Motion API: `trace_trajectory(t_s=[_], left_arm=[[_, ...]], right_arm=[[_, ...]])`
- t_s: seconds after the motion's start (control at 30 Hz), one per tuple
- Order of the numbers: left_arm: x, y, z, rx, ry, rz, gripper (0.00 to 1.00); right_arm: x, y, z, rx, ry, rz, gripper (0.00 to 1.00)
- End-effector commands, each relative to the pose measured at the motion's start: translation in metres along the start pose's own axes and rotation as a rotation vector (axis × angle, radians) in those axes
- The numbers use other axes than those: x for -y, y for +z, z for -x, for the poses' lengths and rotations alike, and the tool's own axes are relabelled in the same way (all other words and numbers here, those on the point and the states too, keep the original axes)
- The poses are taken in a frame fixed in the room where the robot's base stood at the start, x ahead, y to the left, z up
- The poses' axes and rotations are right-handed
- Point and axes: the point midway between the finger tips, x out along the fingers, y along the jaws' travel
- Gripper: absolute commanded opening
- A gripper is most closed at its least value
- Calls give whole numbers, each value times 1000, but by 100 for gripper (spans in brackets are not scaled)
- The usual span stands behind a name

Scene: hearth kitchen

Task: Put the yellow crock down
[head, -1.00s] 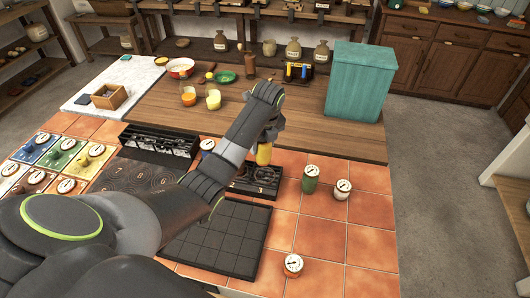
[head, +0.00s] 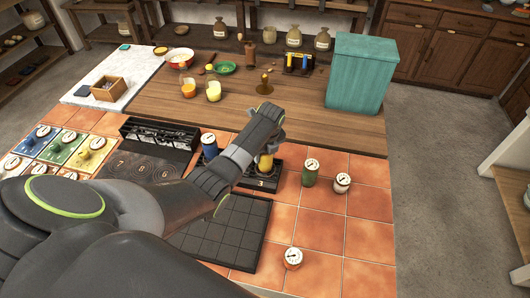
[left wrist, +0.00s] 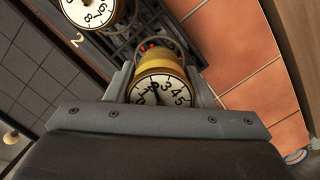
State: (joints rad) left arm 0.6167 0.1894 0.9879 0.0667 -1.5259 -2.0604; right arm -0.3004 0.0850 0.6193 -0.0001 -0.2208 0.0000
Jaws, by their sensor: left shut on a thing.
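The yellow crock (head: 265,164) is upright in my left gripper (head: 270,150), at the black burner rack (head: 262,184) marked 3. In the left wrist view the yellow crock (left wrist: 158,66) shows its white dial lid between the two fingers of my left gripper (left wrist: 160,88), which are shut on it. Small red lights show at the rack just beyond it. The crock's base is hidden, so I cannot tell whether it touches the rack. My right gripper is not in view.
A blue crock (head: 209,146) stands left of the yellow one. Another dial-topped crock (head: 291,259) is nearer. A teal box (head: 362,75) stands behind.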

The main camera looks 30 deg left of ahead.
Motion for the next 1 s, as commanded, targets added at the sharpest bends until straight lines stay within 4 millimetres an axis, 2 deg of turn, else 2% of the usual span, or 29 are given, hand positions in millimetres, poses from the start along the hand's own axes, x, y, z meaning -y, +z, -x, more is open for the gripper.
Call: trace_trajectory(t_s=[0.37,0.4,0.57,0.83,1.0], left_arm=[[1,0,-4,1,-2,0,14],[0,-1,-4,0,0,0,51],[0,-1,-4,0,0,0,70],[0,-1,-3,0,-1,0,70],[1,0,8,1,-3,0,70]], right_arm=[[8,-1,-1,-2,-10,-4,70],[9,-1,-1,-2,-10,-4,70],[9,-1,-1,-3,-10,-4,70],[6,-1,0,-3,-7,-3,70],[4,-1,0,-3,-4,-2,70]])
